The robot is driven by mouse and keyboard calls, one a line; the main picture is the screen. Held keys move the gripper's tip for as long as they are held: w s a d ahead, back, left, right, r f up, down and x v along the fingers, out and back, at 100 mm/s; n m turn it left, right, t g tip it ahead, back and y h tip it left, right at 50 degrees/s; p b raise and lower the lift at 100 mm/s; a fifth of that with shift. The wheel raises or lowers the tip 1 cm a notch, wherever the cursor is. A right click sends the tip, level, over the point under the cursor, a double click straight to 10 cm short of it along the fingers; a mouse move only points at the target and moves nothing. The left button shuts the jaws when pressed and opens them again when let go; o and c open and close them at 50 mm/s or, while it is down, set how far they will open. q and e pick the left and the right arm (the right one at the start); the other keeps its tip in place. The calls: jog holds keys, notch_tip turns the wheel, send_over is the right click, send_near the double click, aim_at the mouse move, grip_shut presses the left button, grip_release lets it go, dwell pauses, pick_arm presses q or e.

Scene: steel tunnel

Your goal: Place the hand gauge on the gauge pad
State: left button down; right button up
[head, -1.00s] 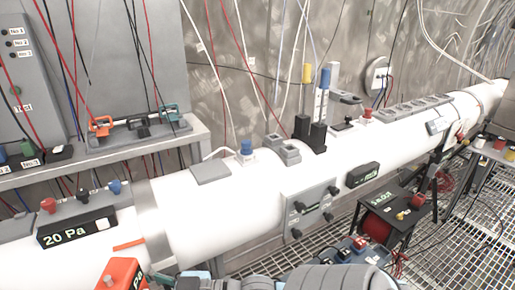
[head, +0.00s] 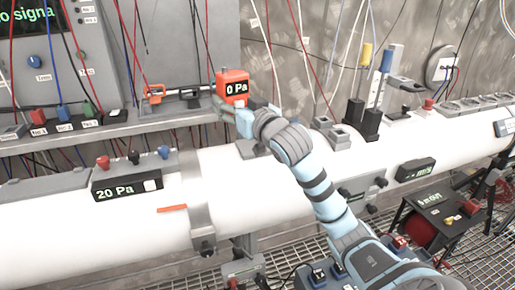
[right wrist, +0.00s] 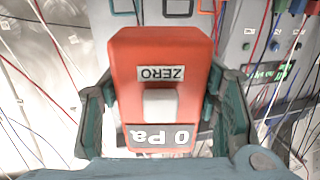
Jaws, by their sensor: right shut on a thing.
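The hand gauge (head: 234,86) is an orange box with a dark display reading 0 Pa. My right gripper (head: 224,102) is shut on it and holds it upright above the white pipe, by the shelf's right end. In the right wrist view the gauge (right wrist: 160,85) sits between the two fingers (right wrist: 165,110), its ZERO label upside down. A flat grey pad (head: 247,151) on top of the pipe, probably the gauge pad, is partly hidden under my right wrist. My left gripper is not in view.
A 20 Pa meter (head: 127,185) sits on the pipe's front. Dark upright holders (head: 370,120) stand right of my arm. Thin cables hang behind.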

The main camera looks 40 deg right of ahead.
jog(key=d+r+m+h, duration=0.25)
jog(key=d+r, duration=0.35)
jog(key=r, duration=0.3)
jog(key=shift+g+h, duration=0.4)
jog(key=shift+h, duration=0.15)
jog(key=f+b, duration=0.1)
jog(key=f, duration=0.5)
jog(key=f+b, duration=0.2)
jog(key=f, duration=0.4)
jog(key=s+f+b, duration=0.1)
jog(key=f, duration=0.6)
jog(key=shift+d, duration=0.1)
jog(key=shift+w+f, duration=0.1)
jog(key=o, duration=1.3)
jog(key=shift+o, duration=0.2)
